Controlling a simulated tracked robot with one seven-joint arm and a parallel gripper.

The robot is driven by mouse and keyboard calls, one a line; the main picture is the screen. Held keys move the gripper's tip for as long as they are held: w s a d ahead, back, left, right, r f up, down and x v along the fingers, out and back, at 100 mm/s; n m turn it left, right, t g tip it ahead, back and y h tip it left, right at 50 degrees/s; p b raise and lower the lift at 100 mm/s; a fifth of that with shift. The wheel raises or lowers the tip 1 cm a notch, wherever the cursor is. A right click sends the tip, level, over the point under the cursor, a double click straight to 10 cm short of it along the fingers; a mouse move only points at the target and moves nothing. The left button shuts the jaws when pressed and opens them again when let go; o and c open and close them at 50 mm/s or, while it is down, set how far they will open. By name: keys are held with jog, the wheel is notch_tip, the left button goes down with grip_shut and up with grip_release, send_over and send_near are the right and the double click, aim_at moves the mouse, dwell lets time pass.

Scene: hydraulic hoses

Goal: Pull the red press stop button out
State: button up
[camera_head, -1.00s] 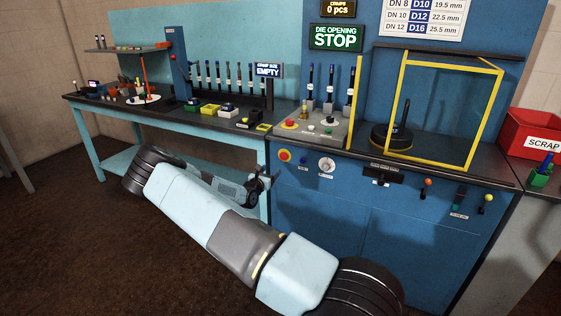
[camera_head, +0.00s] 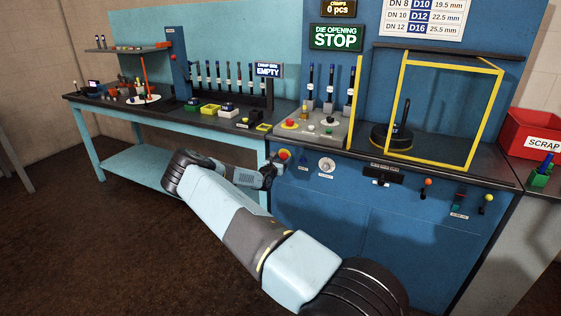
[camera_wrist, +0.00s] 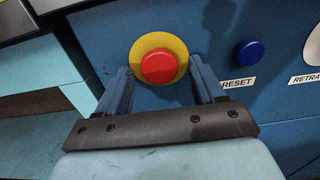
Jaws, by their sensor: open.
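The red press stop button (camera_wrist: 158,67) sits on a round yellow plate (camera_wrist: 174,46) on the blue front panel of the press. In the head view the red button (camera_head: 284,155) is at the panel's upper left. My gripper (camera_wrist: 160,80) is open, with one finger to the lower left and one to the lower right of the button. The button shows between the fingers, and I cannot tell how deep they reach around it. In the head view my gripper (camera_head: 272,168) is close to the button, just left of and below it.
A blue RESET button (camera_wrist: 248,53) and a pale RETRACT knob (camera_wrist: 314,46) lie to the right of the stop button. The workbench edge (camera_head: 190,118) is to the left. Another red button (camera_head: 290,123) sits on the grey box above. The display (camera_head: 336,37) reads DIE OPENING STOP.

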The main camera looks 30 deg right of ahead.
grip_shut()
dwell(0.6)
